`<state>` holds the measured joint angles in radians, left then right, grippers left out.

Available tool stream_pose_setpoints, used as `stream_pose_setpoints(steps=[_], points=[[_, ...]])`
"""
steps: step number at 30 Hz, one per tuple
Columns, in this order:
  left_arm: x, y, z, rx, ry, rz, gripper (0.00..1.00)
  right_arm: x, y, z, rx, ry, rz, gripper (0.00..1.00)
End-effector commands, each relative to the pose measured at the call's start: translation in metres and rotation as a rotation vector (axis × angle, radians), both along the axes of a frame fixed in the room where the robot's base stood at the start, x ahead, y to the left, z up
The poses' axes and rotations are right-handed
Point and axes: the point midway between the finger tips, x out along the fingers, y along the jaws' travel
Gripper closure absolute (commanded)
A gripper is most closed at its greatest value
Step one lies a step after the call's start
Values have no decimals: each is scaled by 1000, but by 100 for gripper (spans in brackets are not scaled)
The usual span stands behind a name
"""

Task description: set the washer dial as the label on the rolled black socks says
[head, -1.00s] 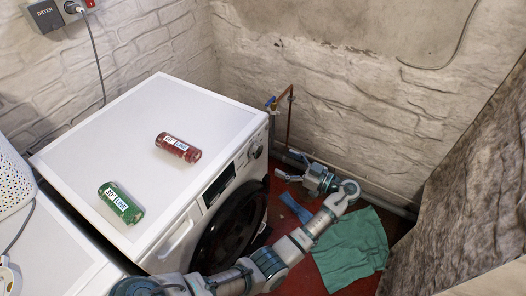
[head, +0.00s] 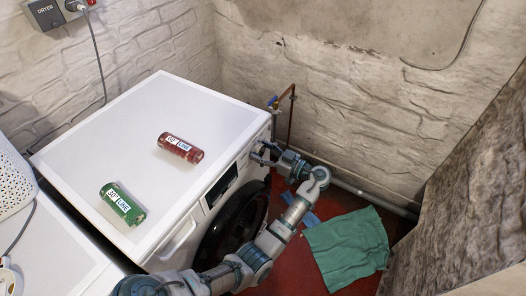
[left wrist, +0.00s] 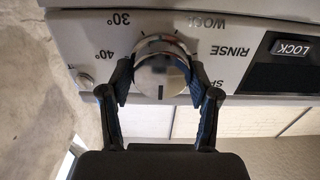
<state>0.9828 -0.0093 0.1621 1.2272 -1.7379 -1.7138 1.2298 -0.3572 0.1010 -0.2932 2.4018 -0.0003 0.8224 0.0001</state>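The white washer (head: 120,105) has its dial (left wrist: 160,75) on the front panel. In the left wrist view the dial is a silver knob with a dark mark toward the bottom of the picture. Upside-down words stand around it: 30°, 40°, WOOL, RINSE and one partly hidden. My left gripper (head: 262,154) is at the panel, its two fingers (left wrist: 160,82) on either side of the knob; firm contact cannot be told. No black socks show. A red roll (head: 180,148) and a green roll (head: 122,204) lie on the washer top, with white labels. The green one seems to read 30°. My right gripper is not in view.
A green cloth (head: 345,250) and a partly hidden blue cloth (head: 312,219) lie on the red floor. A copper pipe with a blue tap (head: 273,102) stands behind the washer's corner. A rough wall (head: 465,180) bounds the right side. A LOCK button (left wrist: 290,48) is beside the dial.

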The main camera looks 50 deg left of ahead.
Motion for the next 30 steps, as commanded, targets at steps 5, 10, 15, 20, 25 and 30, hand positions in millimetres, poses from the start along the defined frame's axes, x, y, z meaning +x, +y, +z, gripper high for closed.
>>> stream_pose_setpoints(steps=[5,10,15,20,25,30], points=[[1,0,0,0,0,-4,75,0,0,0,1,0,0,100],[2,0,1,-2,9,-5,75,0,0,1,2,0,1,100],[2,0,2,-15,55,-6,75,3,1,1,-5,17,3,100],[3,-1,3,-43,145,-7,75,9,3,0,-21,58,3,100],[4,-1,4,-87,281,-10,75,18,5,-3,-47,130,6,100],[6,-1,4,-134,436,-12,75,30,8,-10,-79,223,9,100]])
